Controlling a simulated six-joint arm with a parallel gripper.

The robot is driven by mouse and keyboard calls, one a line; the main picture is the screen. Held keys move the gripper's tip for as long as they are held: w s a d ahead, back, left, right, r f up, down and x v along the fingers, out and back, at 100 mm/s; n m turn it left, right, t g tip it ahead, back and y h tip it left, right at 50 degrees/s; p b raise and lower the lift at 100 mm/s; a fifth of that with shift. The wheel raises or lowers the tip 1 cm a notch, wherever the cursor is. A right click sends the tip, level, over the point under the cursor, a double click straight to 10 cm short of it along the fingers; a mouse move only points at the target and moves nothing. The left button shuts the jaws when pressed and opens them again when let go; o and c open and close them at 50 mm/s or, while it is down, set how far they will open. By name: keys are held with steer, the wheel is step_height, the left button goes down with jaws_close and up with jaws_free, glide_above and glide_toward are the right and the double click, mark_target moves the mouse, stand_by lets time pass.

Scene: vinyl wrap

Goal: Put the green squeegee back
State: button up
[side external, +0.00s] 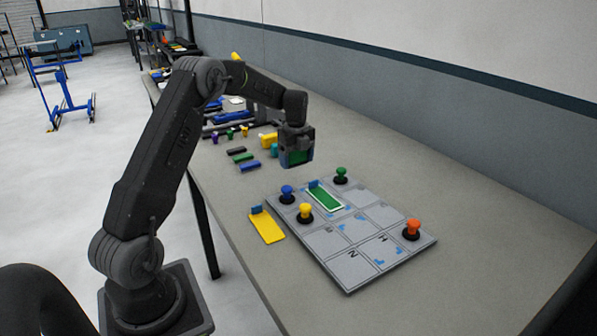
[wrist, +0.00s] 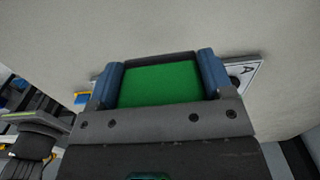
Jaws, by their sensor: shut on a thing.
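My gripper (side external: 297,158) is shut on a flat green piece, which looks like the green squeegee (side external: 296,157), held above the table just behind the grey board (side external: 343,267). In the wrist view the green squeegee (wrist: 160,86) fills the space between the two blue fingers of my gripper (wrist: 161,72). On the board, a green rectangle with a pale border (side external: 325,197) lies in a back cell, with a small blue part at its end. A yellow squeegee-like piece with a blue end (side external: 266,226) lies on the table left of the board.
Small dark, green and blue bars (side external: 242,157) lie left of my gripper. More items crowd the table behind. The table right of the board is clear.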

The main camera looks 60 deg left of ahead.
mark_target(299, 165)
steer(key=shift+w+d+f, duration=0.2)
steer(key=shift+w+f, duration=0.1)
steer(key=shift+f, duration=1.9)
steer(key=shift+f, duration=0.15)
steer(key=o, duration=1.1)
steer(key=shift+c, duration=0.2)
